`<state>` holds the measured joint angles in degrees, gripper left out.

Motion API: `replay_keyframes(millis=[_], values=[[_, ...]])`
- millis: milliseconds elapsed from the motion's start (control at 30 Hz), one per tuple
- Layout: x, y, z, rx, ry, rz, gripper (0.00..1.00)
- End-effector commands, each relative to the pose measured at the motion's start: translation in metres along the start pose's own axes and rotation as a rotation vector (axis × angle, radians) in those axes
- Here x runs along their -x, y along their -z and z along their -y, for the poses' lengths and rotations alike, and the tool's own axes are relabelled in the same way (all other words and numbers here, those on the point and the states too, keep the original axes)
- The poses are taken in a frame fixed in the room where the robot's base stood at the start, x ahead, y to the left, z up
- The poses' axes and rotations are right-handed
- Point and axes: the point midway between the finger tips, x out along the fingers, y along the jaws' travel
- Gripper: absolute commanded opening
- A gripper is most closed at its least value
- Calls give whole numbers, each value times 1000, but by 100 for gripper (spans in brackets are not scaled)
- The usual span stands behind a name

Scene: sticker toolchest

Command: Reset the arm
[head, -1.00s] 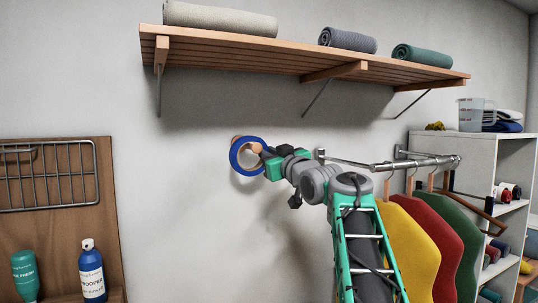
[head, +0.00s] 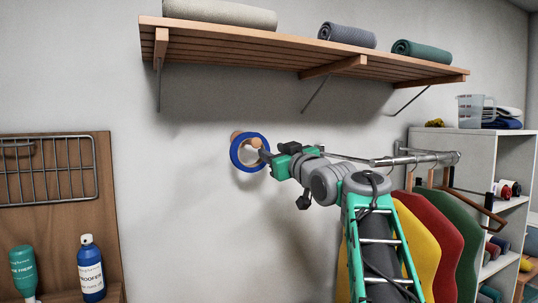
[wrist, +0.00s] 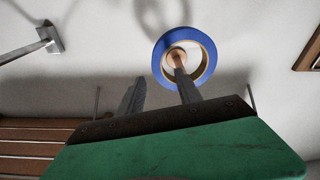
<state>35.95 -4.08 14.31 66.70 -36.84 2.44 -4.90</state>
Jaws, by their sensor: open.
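A blue ring, like a roll of tape (head: 235,158), hangs on a wooden peg (head: 256,143) on the wall, left of centre in the head view. It also shows in the wrist view (wrist: 157,62), with the peg end inside its hole. My gripper (head: 266,157) is just right of the ring in the head view.
A slatted wooden shelf (head: 230,50) with rolled towels is above my arm. A metal rail (head: 415,160) with garments is to the right, close behind the arm. A wooden board (head: 60,225) with a wire basket and bottles stands left. A white shelf unit (head: 450,150) is far right.

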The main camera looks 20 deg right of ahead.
Motion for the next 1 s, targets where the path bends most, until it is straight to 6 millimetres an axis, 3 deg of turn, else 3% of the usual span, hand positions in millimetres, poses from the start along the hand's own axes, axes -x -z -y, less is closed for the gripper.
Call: replay_keyframes(millis=[100,200,367,433,567,667,800,867,1000], values=[[26,-3,-1,3,-5,-1,41],[38,-2,-1,2,-3,0,41],[41,-5,5,-9,3,17,41],[39,-22,19,-36,11,73,41],[47,-90,75,-122,39,293,41],[76,-155,129,-178,68,508,41],[141,-237,196,-223,107,799,41],[177,-268,221,-229,122,921,41],[268,-331,265,-219,148,1190,41]])
